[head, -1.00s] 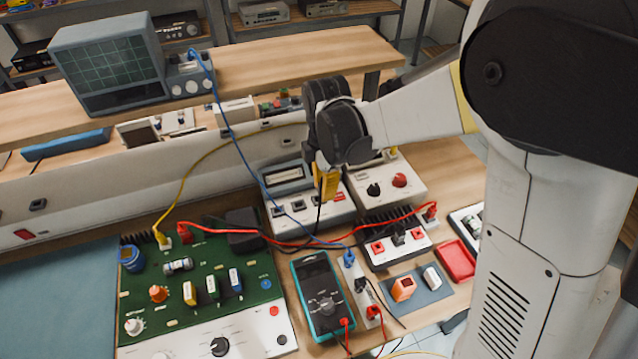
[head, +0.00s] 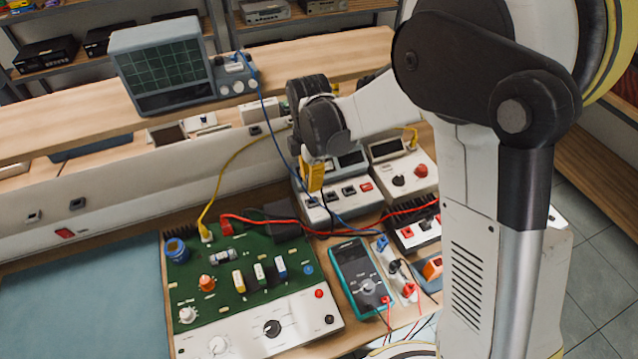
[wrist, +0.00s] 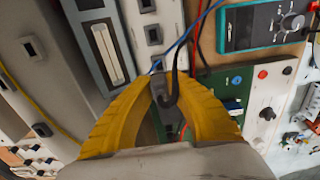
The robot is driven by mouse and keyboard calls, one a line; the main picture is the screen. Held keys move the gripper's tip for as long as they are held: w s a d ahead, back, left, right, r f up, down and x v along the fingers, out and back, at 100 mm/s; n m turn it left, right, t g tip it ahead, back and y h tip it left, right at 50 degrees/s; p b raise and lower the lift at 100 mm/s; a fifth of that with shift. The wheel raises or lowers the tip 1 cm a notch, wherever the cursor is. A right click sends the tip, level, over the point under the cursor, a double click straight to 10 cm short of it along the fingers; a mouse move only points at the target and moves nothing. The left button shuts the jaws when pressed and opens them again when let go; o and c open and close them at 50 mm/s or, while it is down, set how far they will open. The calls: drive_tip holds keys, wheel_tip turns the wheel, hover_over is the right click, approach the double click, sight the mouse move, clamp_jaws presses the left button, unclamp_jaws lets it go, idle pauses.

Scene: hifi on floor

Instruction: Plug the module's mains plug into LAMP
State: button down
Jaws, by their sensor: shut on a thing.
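My gripper (head: 314,188) has yellow fingers and hangs above the left end of a white bench unit, in front of the white wall trunking. In the wrist view my gripper (wrist: 168,100) is shut on a dark grey plug (wrist: 172,118) with a black cable (wrist: 175,70) leading away from it. The plug's pins are hidden. No LAMP label is readable. Dark socket openings show on the trunking, one at left (head: 33,216) and another beside it (head: 77,203). In the wrist view a trunking socket (wrist: 28,49) lies left of the fingers, apart from the plug.
A green circuit board module (head: 235,262) stands front left, with a teal multimeter (head: 358,272) beside it. Blue (head: 265,110), yellow (head: 233,165) and red (head: 265,219) leads cross near my gripper. An oscilloscope (head: 168,68) stands on the shelf. The blue mat (head: 80,300) is clear.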

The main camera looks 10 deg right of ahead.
drive_tip(key=shift+w+a+f, duration=0.1)
drive_tip(key=shift+a+f, duration=0.05)
drive_tip(key=shift+f, duration=0.05)
drive_tip(key=shift+d+f+b, duration=0.25)
drive_tip(key=shift+f+b, duration=0.45)
drive_tip(key=shift+f, duration=0.15)
drive_tip(key=shift+f+b, duration=0.85)
drive_tip(key=shift+f, duration=0.55)
drive_tip(key=shift+f+b, duration=1)
drive_tip(key=shift+b, duration=0.2)
idle(2.2)
drive_tip(key=c, duration=1.4)
unclamp_jaws()
wheel_tip(320, 180, up, 12)
wheel_tip(320, 180, up, 5)
drive_tip(key=p, duration=0.4)
hover_over(312, 203)
